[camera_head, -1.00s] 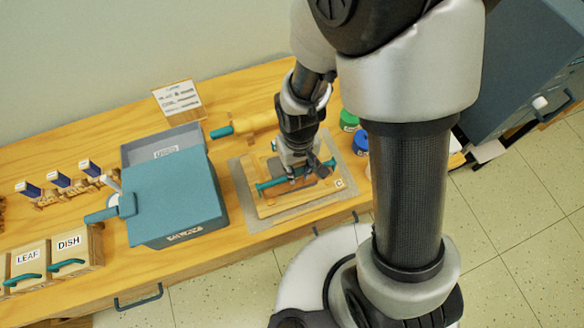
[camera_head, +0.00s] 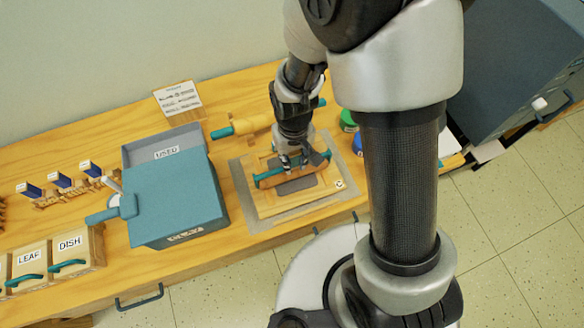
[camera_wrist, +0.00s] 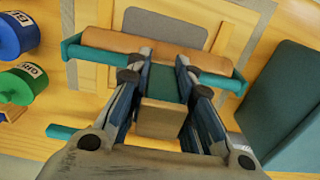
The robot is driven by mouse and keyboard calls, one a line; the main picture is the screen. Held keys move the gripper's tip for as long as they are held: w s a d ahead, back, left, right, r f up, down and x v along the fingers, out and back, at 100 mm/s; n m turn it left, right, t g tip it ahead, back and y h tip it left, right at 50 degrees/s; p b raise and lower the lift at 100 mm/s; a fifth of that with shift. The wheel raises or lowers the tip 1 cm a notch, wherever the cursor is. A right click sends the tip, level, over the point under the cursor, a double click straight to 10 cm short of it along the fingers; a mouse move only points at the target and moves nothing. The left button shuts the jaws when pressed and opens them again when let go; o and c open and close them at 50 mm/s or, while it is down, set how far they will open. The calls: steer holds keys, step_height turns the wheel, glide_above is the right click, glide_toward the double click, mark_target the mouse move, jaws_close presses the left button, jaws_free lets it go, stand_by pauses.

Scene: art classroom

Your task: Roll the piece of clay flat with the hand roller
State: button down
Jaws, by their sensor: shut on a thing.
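The hand roller has a brown cylinder in a teal frame. In the head view the hand roller (camera_head: 270,179) is over the wooden board (camera_head: 322,192); it also spans the wrist view (camera_wrist: 110,40). My gripper (camera_head: 290,160) is shut on the roller's handle; its fingers also show in the wrist view (camera_wrist: 160,65). The clay (camera_head: 297,186) is a flat grey patch on the board, in front of the roller in the head view. Part of the clay (camera_wrist: 165,27) shows beyond the roller in the wrist view. I cannot tell whether the roller touches it.
A yellow rolling pin (camera_head: 256,123) with teal handles lies behind the board. A teal clay box (camera_head: 172,205) stands left, before a grey tray marked USED (camera_head: 133,154). Blue (camera_wrist: 12,36) and green (camera_wrist: 20,84) containers stand on the board's other side.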

steer(key=shift+w+a+f, duration=0.2)
steer(key=shift+w+a, duration=0.05)
steer(key=shift+w, duration=0.65)
steer(key=shift+w+a+r, duration=0.1)
steer(key=shift+w+a, duration=0.1)
steer(key=shift+w, duration=0.5)
steer(key=shift+w+a+r, duration=0.1)
steer(key=shift+w+a, duration=0.1)
steer(key=shift+w, duration=0.5)
steer(key=shift+s, duration=0.1)
steer(key=shift+s+d+f, duration=0.15)
steer(key=shift+s+d, duration=0.05)
steer(key=shift+s, duration=0.4)
steer(key=shift+s+d+f, duration=0.1)
steer(key=shift+s+d, duration=0.05)
steer(key=shift+s, duration=0.4)
steer(key=shift+s+d+r, duration=0.1)
steer(key=shift+s+d, duration=0.05)
steer(key=shift+s, duration=0.45)
steer(key=shift+s+d+r, duration=0.1)
steer(key=shift+s+d, duration=0.1)
steer(key=shift+s, duration=0.45)
steer(key=shift+s+d+r, duration=0.1)
steer(key=shift+s+d, duration=0.05)
steer(key=shift+s, duration=0.45)
steer(key=shift+s+d+f+b, duration=0.15)
steer(key=shift+s, duration=0.3)
steer(key=shift+s+d+f+b, duration=0.1)
steer(key=shift+s+f+b, duration=0.05)
steer(key=shift+s, duration=0.25)
